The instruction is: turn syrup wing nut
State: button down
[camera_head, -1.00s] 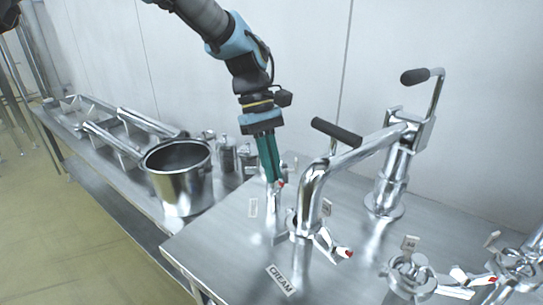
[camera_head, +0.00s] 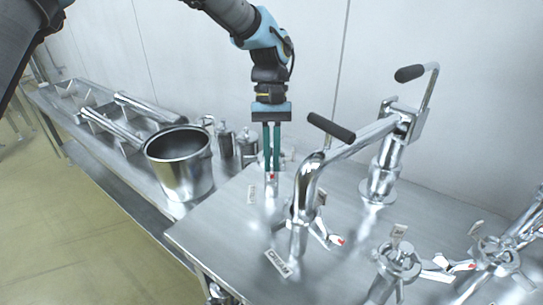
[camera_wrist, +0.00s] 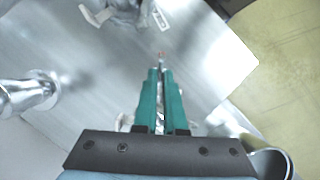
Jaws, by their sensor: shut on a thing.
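My gripper (camera_head: 272,170), with two long green fingers, points down at the back left of the steel bench. Its tips are shut on a small chrome wing nut (camera_head: 272,177) with a red mark, on top of a short upright fitting.
A bent chrome pipe with a black-handled lever (camera_head: 331,128) stands close right of my gripper. Another wing nut (camera_head: 325,236) sits at its foot by the CREAM label (camera_head: 278,263). More valves (camera_head: 397,262) fill the right. A steel pot (camera_head: 179,165) stands left.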

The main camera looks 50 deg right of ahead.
dwell(0.3)
jog(key=c, duration=1)
grip_release()
jog(key=b+v, duration=0.2)
jog(key=v, duration=0.9)
jog(key=shift+b, duration=0.4)
jog(key=shift+f, duration=0.1)
